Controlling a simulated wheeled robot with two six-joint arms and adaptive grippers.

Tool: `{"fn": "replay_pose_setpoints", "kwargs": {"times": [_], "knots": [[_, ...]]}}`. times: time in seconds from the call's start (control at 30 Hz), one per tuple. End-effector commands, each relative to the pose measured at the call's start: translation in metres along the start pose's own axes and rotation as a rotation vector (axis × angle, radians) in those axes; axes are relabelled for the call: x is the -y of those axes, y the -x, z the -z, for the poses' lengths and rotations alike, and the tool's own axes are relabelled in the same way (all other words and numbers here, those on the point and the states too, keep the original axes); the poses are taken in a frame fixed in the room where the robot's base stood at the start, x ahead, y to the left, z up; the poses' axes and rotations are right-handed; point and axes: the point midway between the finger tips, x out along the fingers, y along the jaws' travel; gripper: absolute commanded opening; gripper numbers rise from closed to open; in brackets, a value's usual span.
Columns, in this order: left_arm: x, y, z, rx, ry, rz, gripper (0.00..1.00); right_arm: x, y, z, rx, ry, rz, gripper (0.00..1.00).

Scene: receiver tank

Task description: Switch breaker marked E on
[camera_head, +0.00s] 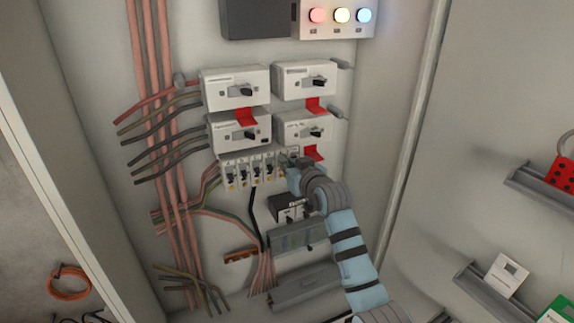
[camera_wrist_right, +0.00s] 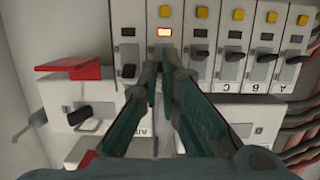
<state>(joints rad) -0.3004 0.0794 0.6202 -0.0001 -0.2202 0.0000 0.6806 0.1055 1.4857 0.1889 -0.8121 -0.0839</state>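A row of small breakers (camera_head: 252,171) sits below the large switches in the head view. In the right wrist view they show close up, with black levers (camera_wrist_right: 200,55) and several yellow buttons (camera_wrist_right: 236,15). Some letters show beneath them, but I cannot read an E. My right gripper (camera_wrist_right: 160,58) has its fingertips close together at the breaker with the lit orange window (camera_wrist_right: 164,32). The fingers hide that breaker's lever and marking. In the head view the right gripper (camera_head: 291,165) is at the row's right end. My left gripper is out of view.
Large switch boxes (camera_head: 235,87) with red tabs (camera_head: 246,117) stand above the row. A dark box (camera_head: 288,207) and a grey box (camera_head: 297,237) sit below it. Bundled cables (camera_head: 160,110) run down the left. Colored lamps (camera_head: 342,15) are at the top.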

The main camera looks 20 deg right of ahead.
Motion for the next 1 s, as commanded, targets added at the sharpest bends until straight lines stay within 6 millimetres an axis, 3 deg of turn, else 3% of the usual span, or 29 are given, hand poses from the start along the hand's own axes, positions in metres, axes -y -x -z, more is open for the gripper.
{"fn": "replay_pose_setpoints", "kwargs": {"times": [0.03,0.17,0.57,1.0], "knots": [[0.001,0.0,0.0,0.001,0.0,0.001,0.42,0.004,0.0,0.001,0.003,-0.007,0.009,0.01],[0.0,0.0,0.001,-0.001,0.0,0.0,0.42,0.005,-0.001,0.001,0.002,-0.007,0.011,0.2],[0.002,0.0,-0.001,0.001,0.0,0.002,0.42,0.002,0.007,0.001,-0.001,-0.005,0.007,0.2],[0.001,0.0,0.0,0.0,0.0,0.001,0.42,0.005,0.111,0.001,0.0,-0.003,0.009,0.2]]}}
